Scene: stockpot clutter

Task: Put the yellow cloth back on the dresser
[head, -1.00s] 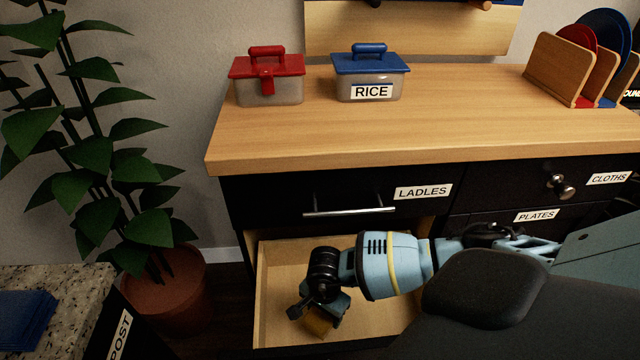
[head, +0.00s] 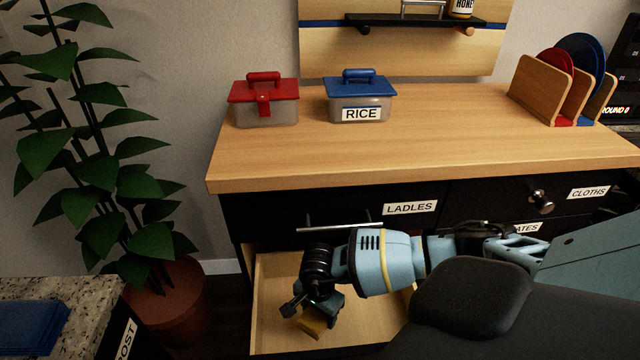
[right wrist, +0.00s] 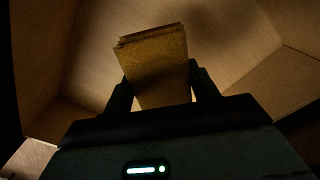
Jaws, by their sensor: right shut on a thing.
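The yellow cloth (head: 312,325) is a folded block held in my right gripper (head: 318,310), inside the open drawer (head: 272,285) below the LADLES drawer. In the right wrist view the cloth (right wrist: 152,65) stands between the two fingers of my right gripper (right wrist: 158,88), which are shut on it. The drawer's wooden walls surround it there. The wooden dresser top (head: 420,140) is above the drawer. My left gripper is not in view.
A red-lidded box (head: 264,100) and a blue-lidded RICE box (head: 360,98) stand at the back left of the top. A plate rack (head: 545,88) stands at the right. The top's middle and front are clear. A potted plant (head: 165,300) stands left.

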